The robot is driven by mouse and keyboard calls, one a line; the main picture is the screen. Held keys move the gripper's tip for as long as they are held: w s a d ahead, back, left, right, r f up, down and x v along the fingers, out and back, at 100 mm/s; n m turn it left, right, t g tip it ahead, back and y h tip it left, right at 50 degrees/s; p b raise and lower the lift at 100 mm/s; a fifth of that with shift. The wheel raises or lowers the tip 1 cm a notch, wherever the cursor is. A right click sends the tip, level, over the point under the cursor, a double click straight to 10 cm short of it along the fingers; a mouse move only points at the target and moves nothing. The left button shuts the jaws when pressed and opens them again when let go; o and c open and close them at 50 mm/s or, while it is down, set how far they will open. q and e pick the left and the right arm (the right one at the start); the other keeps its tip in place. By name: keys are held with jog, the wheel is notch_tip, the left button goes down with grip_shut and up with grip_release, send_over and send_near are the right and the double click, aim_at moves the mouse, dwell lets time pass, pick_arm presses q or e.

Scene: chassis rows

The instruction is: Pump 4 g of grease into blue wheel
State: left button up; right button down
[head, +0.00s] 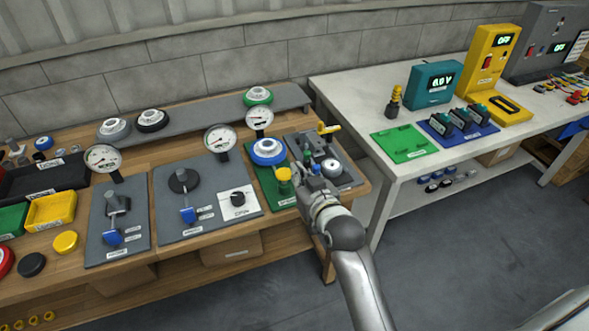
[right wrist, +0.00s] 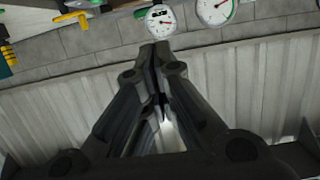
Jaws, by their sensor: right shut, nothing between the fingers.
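The blue wheel (head: 268,151) has a white-grey hub and sits on a green plate (head: 262,184) in the right part of the wooden bench. A yellow knob (head: 284,174) stands in front of it on the same plate. A round dial gauge (head: 259,118) stands just behind the wheel. It cannot be told whether the gauge's needle reads anything. My right gripper (head: 306,184) is just right of the yellow knob, over the edge of a grey plate; contact cannot be told. In the right wrist view its fingers (right wrist: 156,55) are shut and empty. My left gripper is not in view.
A grey plate (head: 346,160) with a yellow handle (head: 328,128) and a round silver part lies right of the wheel. Grey gauge stations (head: 205,220) stand to the left. Other wheels sit on a rear shelf (head: 200,118). A white table (head: 390,155) with instruments stands at right.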

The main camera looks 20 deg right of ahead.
jog(key=p, duration=0.1)
send_over(286, 177)
jog(key=shift+s+f, duration=0.2)
jog(key=shift+f, duration=0.9)
jog(key=f, duration=0.2)
jog(key=f+p, duration=0.1)
jog(key=shift+w, duration=0.25)
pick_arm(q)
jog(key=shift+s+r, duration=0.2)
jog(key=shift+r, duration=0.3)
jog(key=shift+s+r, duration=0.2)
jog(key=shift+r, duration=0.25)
pick_arm(e)
jog(key=shift+f, duration=0.65)
